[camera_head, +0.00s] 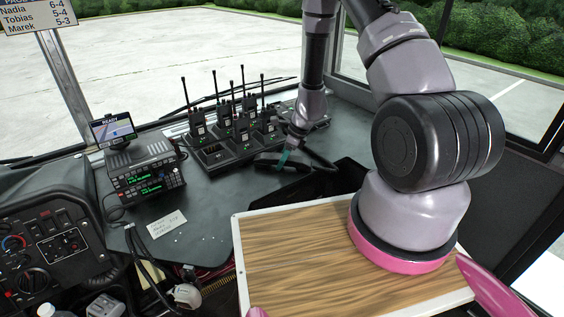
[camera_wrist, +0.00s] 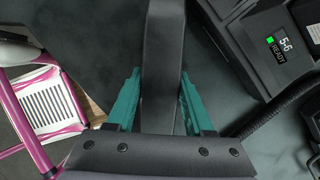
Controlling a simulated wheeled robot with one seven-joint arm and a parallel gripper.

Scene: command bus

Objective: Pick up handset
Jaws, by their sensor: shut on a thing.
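The handset is a dark, bar-shaped piece (camera_wrist: 163,70) running up the middle of the wrist view. My gripper (camera_wrist: 160,108) has its teal fingers on either side of it and is shut on it. In the head view my gripper (camera_head: 284,158) is low over the dashboard, just right of the radio dock.
A charging dock (camera_head: 212,157) with several upright antenna radios stands just left of my gripper. A radio console (camera_head: 147,178) with a small screen (camera_head: 113,128) is farther left. A paper note (camera_head: 165,224) lies on the dashboard. A coiled cord (camera_wrist: 272,112) shows in the wrist view.

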